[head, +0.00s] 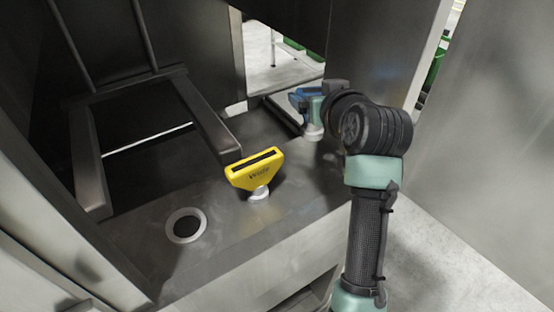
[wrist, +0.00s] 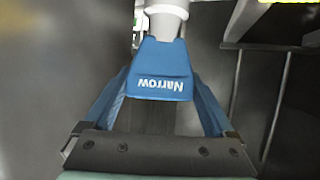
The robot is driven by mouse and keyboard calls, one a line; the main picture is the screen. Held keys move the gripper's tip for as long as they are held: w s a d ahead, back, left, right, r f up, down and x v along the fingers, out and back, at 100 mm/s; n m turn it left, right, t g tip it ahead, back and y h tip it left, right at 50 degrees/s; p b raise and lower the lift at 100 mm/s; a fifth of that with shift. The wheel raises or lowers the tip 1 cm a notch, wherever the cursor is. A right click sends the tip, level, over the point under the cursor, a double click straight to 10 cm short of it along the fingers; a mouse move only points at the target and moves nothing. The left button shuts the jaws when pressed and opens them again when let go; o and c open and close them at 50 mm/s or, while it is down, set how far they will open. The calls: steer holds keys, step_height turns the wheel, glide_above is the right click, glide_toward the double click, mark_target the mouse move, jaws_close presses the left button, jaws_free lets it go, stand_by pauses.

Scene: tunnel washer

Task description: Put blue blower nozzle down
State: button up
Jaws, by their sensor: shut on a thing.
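The blue blower nozzle (wrist: 163,72), marked "Narrow", sits between the blue fingers of my gripper (head: 308,103) in the wrist view. Its white neck (wrist: 166,18) points away from the gripper. My gripper is shut on it. In the head view, my gripper is at the far right end of the metal ledge, and a white neck (head: 313,132) shows below it, at or just above the ledge. I cannot tell whether it touches. The nozzle body is mostly hidden there by my gripper and wrist.
A yellow nozzle (head: 254,170) marked "Wide" stands upright on its white neck on the ledge (head: 225,240), left of my gripper. An empty round socket (head: 185,225) with a pale ring is further left. A dark metal frame (head: 205,115) stands behind. A grey wall rises at right.

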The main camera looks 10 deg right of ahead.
mark_target(315, 140)
steer(key=shift+w, duration=0.1)
step_height(315, 140, down, 10)
steer(key=p, duration=0.2)
steer(key=shift+r+p, duration=0.2)
steer(key=shift+p, duration=0.1)
steer(key=shift+f, duration=0.2)
steer(key=o, duration=1.2)
steer(key=shift+o, duration=0.2)
steer(key=shift+r, duration=0.1)
